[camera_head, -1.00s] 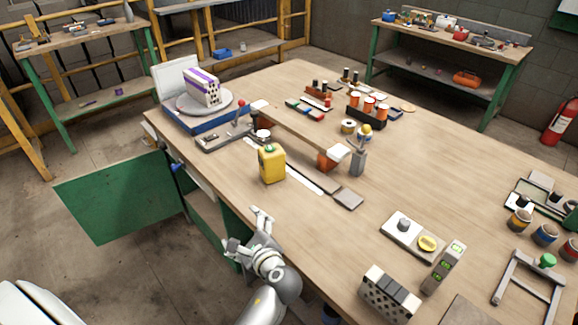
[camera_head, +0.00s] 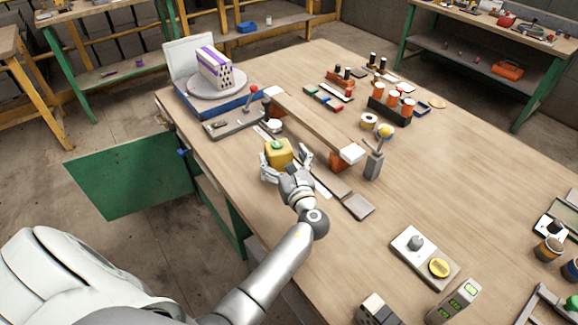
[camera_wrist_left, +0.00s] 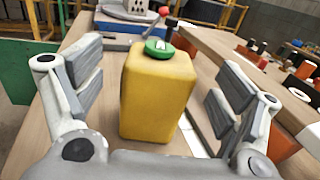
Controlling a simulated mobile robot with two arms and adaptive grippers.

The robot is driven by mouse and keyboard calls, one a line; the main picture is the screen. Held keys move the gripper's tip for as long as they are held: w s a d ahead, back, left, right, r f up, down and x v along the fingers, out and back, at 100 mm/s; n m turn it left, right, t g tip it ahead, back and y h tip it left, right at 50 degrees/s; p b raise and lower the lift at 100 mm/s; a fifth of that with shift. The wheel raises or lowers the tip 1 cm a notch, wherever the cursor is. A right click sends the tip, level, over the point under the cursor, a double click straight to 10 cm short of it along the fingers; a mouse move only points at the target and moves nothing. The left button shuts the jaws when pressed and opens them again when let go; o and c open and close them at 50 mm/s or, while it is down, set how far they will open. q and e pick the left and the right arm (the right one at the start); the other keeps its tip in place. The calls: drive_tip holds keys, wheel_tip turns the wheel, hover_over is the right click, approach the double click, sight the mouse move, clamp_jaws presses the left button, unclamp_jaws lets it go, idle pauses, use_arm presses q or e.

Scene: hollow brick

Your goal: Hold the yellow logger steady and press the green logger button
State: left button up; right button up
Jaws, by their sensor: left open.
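The yellow logger (camera_head: 279,157) stands upright on the wooden workbench, with a green button (camera_head: 277,145) on its top. In the left wrist view the logger (camera_wrist_left: 157,95) fills the middle and its green button (camera_wrist_left: 159,47) shows on top. My left gripper (camera_head: 286,160) is open around the logger, one finger on each side. The wrist view shows the left gripper (camera_wrist_left: 158,95) with gaps between both finger pads and the logger. My right gripper is not in view.
A turntable with a hollow brick (camera_head: 214,68) stands behind. A panel with a yellow button (camera_head: 438,268) lies front right. The bench's left edge is close.

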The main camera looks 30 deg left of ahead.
sight(278, 145)
use_arm(q)
drive_tip(key=x, duration=0.4)
drive_tip(key=shift+w, duration=0.15)
drive_tip(key=shift+w+a, duration=0.15)
drive_tip(key=shift+a, duration=0.05)
drive_tip(key=shift+f, duration=0.1)
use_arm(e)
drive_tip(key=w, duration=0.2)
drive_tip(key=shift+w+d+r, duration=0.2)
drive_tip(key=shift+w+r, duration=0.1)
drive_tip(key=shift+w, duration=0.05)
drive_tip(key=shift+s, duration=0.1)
use_arm(q)
drive_tip(key=c, duration=0.7)
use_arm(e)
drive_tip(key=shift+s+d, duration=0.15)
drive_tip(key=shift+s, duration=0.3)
use_arm(q)
drive_tip(key=c, duration=0.6)
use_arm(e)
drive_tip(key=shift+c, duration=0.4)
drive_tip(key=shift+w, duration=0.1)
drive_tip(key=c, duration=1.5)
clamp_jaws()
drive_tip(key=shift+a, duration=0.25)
